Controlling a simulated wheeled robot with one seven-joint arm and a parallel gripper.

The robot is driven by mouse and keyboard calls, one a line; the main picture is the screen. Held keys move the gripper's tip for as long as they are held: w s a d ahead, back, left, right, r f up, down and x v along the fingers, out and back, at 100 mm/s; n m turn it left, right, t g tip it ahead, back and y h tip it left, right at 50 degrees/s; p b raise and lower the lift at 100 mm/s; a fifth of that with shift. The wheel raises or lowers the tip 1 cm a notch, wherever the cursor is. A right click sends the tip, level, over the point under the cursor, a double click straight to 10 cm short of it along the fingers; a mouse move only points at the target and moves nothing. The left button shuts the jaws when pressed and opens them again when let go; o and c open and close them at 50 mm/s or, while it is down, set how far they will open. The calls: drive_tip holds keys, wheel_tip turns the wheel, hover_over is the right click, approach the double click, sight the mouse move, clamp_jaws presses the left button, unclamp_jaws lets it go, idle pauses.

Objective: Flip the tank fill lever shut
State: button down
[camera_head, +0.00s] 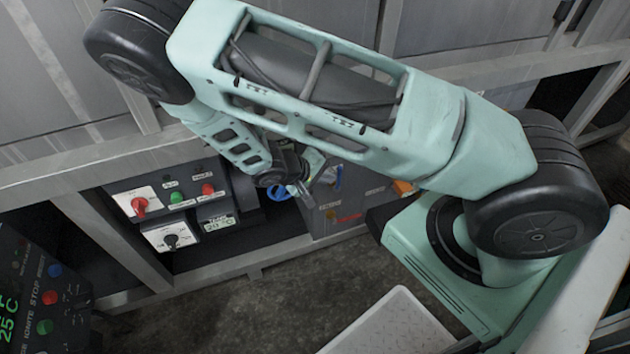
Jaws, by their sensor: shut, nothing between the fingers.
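A small blue handle (338,178) stands upright on a grey panel (322,222) under the counter, right of my gripper. A second blue part (278,193), rounded, shows just below my wrist. I cannot tell which of the two is the tank fill lever; the panel lettering is too small to read. My gripper (318,175) is shut and empty, in front of the panel's upper left and close to the upright blue handle. I cannot tell whether it touches the handle. My arm hides the area above.
Left of the panel is a control box with a red knob (139,205), a black knob (171,241) and a small display (219,223). A dark button console (45,300) stands at lower left. A white tray (395,322) lies at the bottom. The floor (265,295) between is clear.

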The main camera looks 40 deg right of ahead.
sight(340, 171)
drive_tip(key=shift+d, duration=0.3)
drive_tip(key=d, duration=0.1)
drive_tip(key=d+p, duration=0.1)
drive_tip(key=s+r, duration=0.1)
drive_tip(key=shift+d, duration=0.4)
drive_tip(key=shift+d+f, duration=0.1)
drive_tip(key=shift+d, duration=0.2)
drive_tip(key=shift+a, duration=0.1)
